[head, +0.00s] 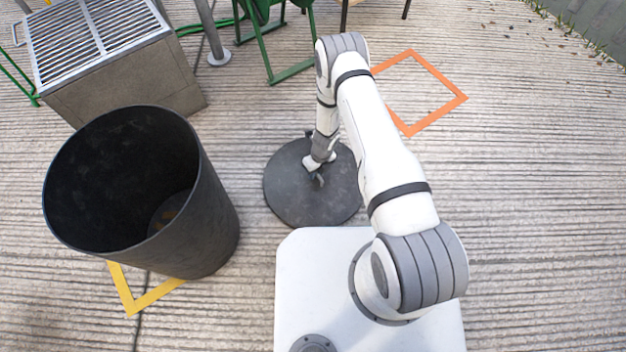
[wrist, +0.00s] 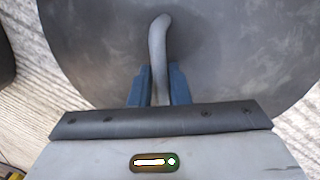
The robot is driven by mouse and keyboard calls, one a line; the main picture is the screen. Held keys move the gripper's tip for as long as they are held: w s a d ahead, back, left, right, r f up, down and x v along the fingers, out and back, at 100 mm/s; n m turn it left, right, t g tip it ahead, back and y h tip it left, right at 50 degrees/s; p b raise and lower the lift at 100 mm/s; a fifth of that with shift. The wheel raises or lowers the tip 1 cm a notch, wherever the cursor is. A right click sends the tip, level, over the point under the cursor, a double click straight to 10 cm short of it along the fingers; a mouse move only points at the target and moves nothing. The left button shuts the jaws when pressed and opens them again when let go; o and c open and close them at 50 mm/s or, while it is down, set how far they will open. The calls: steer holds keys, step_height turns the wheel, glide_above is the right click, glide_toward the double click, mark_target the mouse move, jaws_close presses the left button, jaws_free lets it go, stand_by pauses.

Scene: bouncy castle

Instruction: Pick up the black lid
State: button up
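The black lid (head: 284,190) is a round dark disc that looks flat at floor level, in front of my white base. My gripper (head: 314,178) reaches down over its middle. In the wrist view the lid (wrist: 240,50) fills most of the upper picture, and its grey bar handle (wrist: 158,45) stands between the two blue fingers of my gripper (wrist: 159,85). The fingers sit close against both sides of the handle, with no clear gap. Whether the lid touches the floor cannot be told.
A large black bin (head: 215,215), open at the top, stands left of the lid, by a yellow floor frame (head: 150,297). An orange floor frame (head: 445,108) lies at the upper right. A grated box (head: 130,85) and green stand legs (head: 290,70) are behind. The floor on the right is clear.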

jaws_close()
stand_by(0.9)
